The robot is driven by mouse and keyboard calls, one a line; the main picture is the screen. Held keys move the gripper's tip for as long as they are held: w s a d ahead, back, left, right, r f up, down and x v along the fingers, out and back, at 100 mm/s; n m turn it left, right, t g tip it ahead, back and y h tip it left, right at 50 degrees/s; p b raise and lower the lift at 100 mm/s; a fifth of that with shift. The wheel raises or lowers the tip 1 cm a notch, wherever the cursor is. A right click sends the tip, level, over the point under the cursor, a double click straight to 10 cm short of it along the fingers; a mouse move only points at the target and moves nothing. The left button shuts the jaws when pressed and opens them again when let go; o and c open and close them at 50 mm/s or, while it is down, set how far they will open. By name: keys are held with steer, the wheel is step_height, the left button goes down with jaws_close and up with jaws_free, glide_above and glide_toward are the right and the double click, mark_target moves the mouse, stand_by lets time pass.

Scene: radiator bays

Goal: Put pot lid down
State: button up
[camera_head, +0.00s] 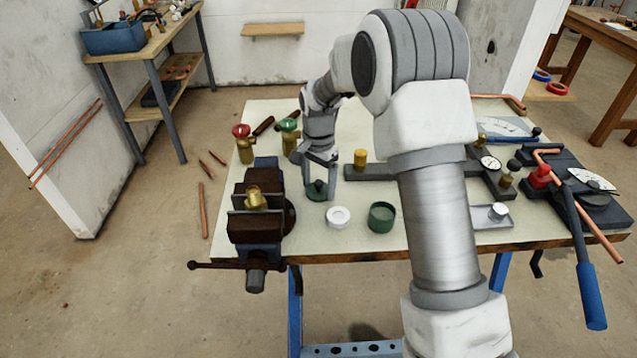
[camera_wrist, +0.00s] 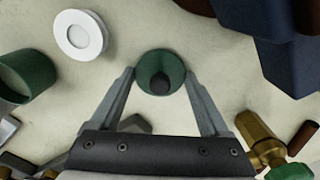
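The pot lid (camera_head: 317,190) is a small green disc with a dark knob, at the table's front part, right of the vise. In the wrist view the lid (camera_wrist: 161,62) sits between my two fingertips, its knob facing the camera. My gripper (camera_head: 319,187) points down, its fingers spread to the lid's width. In the wrist view the fingertips (camera_wrist: 160,72) meet the lid's rim on both sides, with no clear gap. The lid appears at or very near the tabletop; its underside is hidden.
A white round disc (camera_head: 338,217) and an open green pot (camera_head: 381,218) stand to the right of the lid. The vise (camera_head: 257,215) is close on the left. Brass valves (camera_head: 245,150) stand behind it. Bare tabletop (camera_head: 350,246) lies in front.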

mark_target(318, 182)
steer(key=o, duration=0.3)
steer(key=s+d+r+n+t+p, duration=0.1)
steer(key=s+d+r, duration=0.15)
steer(key=r, duration=0.75)
steer(key=s+d+r+n+p, duration=0.1)
steer(key=s+r, duration=0.3)
steer(key=r, duration=0.6)
steer(key=s+d+r+n+t, duration=0.1)
steer(key=s+d+n, duration=0.1)
steer(key=s, duration=0.6)
steer(key=s+d+r+n+t, duration=0.1)
steer(key=s+d+n+t, duration=0.1)
steer(key=s, duration=0.6)
steer(key=s+d+r+n+t, duration=0.1)
steer(key=s+d+n, duration=0.1)
steer(key=s, duration=0.5)
steer(key=shift+s+d+r+t, duration=0.3)
steer(key=shift+s+d, duration=0.1)
steer(key=shift+d, duration=0.45)
